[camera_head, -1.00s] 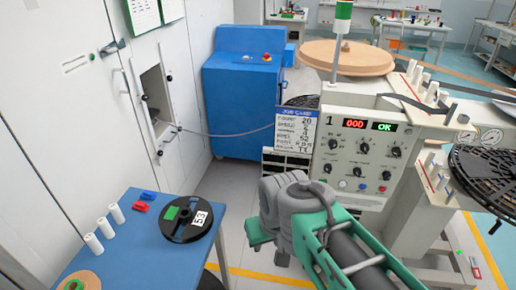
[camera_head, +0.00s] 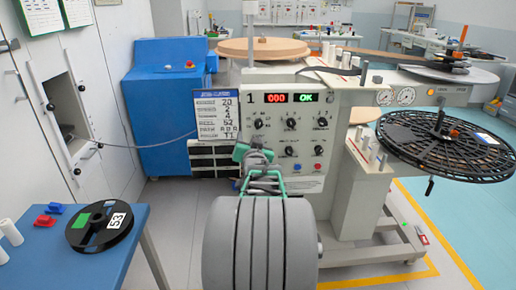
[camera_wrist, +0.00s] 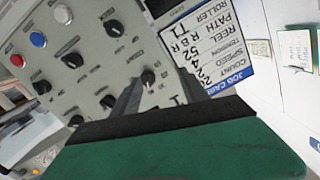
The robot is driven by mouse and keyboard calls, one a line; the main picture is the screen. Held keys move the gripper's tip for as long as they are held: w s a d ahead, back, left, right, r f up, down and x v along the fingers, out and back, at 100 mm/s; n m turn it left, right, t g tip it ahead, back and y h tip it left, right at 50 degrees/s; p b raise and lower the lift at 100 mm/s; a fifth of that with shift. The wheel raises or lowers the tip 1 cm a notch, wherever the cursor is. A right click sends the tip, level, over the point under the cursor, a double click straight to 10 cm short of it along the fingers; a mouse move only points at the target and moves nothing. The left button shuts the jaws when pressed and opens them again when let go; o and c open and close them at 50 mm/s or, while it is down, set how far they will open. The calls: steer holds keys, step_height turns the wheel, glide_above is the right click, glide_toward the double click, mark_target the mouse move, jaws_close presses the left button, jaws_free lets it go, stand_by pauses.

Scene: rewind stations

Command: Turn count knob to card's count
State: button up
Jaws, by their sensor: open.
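The job card (camera_head: 217,115) hangs at the left of the control panel (camera_head: 276,178); its top row appears to read 20. It also shows in the wrist view (camera_wrist: 210,47). The panel's red display (camera_head: 276,98) shows 000 and a green display (camera_head: 303,98) shows OK. Several black pointer knobs are on the panel; the upper left one (camera_head: 258,124) is just above my gripper (camera_head: 256,152). In the wrist view my open, empty gripper (camera_wrist: 160,76) is in front of the panel, with a knob (camera_wrist: 148,77) near its left finger. I cannot tell which knob is count.
A blue table (camera_head: 130,237) at left holds a black reel (camera_head: 102,226). A large black slotted reel (camera_head: 445,143) juts out at right. A blue cabinet (camera_head: 163,140) stands behind, with a cable crossing to the wall. White floor lies between table and machine.

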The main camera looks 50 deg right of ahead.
mark_target(259, 126)
steer(key=shift+m+h, duration=0.5)
steer(key=shift+h, duration=0.3)
steer(key=w+d, duration=0.1)
steer(key=d, duration=0.2)
steer(key=w+d, duration=0.1)
steer(key=d, duration=0.1)
steer(key=w+d, duration=0.1)
steer(key=d, duration=0.2)
steer(key=shift+d+r, duration=0.3)
steer(key=shift+d, duration=0.05)
steer(key=shift+c, duration=0.5)
jaws_close()
